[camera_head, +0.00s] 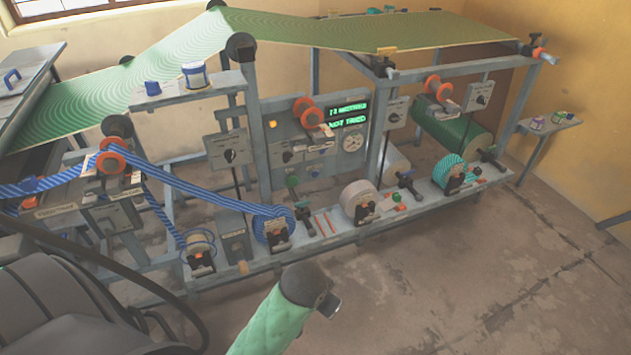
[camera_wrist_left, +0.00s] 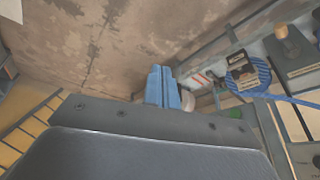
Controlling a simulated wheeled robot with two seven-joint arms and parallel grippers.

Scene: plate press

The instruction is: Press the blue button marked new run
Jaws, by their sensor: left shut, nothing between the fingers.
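My left gripper (camera_wrist_left: 163,88) shows in the left wrist view, its two blue fingers together and empty, over the floor. A blue striped roll lies to its right in that view (camera_wrist_left: 250,75), apart from the fingers. In the head view I cannot make out the left gripper's fingers. An upright panel (camera_head: 288,152) in the middle of the machine carries an orange lamp (camera_head: 272,124), green displays (camera_head: 348,116) and a dial (camera_head: 353,143). My right gripper does not show.
A green padded sleeve (camera_head: 272,323) with a dark end rises at the bottom middle. A dark bulk (camera_head: 70,310) fills the lower left. The low machine bench (camera_head: 338,240) carries several rolls. The floor at the right (camera_head: 480,270) is clear.

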